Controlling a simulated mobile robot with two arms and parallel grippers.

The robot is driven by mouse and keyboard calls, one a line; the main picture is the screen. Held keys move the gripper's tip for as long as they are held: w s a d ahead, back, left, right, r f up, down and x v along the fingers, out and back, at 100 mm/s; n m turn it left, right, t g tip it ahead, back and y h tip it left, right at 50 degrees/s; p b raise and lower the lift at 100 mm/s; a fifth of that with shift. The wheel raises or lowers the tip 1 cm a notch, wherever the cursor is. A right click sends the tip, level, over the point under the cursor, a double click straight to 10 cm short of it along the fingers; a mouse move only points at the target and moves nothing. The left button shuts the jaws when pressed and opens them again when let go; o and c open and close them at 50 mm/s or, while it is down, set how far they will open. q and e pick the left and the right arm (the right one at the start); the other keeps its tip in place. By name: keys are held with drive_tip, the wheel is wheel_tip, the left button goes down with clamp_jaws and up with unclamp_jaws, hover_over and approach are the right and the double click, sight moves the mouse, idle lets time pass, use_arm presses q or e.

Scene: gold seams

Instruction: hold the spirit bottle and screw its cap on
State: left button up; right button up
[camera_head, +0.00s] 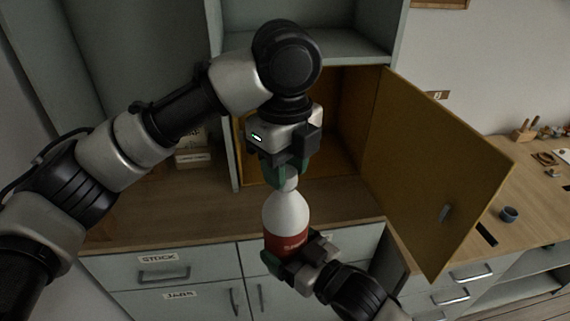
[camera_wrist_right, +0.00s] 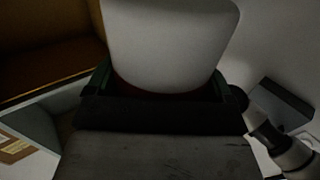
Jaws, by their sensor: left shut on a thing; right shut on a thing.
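The spirit bottle (camera_head: 287,213), white with a red label band, stands upright in front of the cabinet. My right gripper (camera_head: 289,258) is shut around its lower body at the label. In the right wrist view the pale bottle body (camera_wrist_right: 170,45) fills the space between the dark green fingers of my right gripper (camera_wrist_right: 168,92). My left gripper (camera_head: 287,178) points down from above and is shut at the top of the bottle. The cap is hidden between its fingers; a pale bit of the neck or cap shows just below. Whether the cap sits on the thread cannot be told.
An open yellow cabinet door (camera_head: 430,165) stands to the right of the bottle. Behind is a wooden worktop (camera_head: 150,218) above drawers labelled STOCK and JARS. Small boxes (camera_head: 193,156) stand at the left back.

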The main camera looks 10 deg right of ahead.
use_arm(q)
drive_tip(key=m, duration=0.6)
drive_tip(key=shift+w, duration=0.15)
drive_tip(key=m, duration=1)
drive_tip(key=shift+m, duration=0.3)
drive_tip(key=m, duration=0.4)
drive_tip(key=shift+d+m, duration=0.15)
drive_tip(key=shift+m, duration=0.15)
drive_tip(key=o, duration=0.9)
drive_tip(key=shift+s+r, duration=0.2)
drive_tip(key=shift+r, duration=2.05)
drive_tip(key=shift+c, duration=0.3)
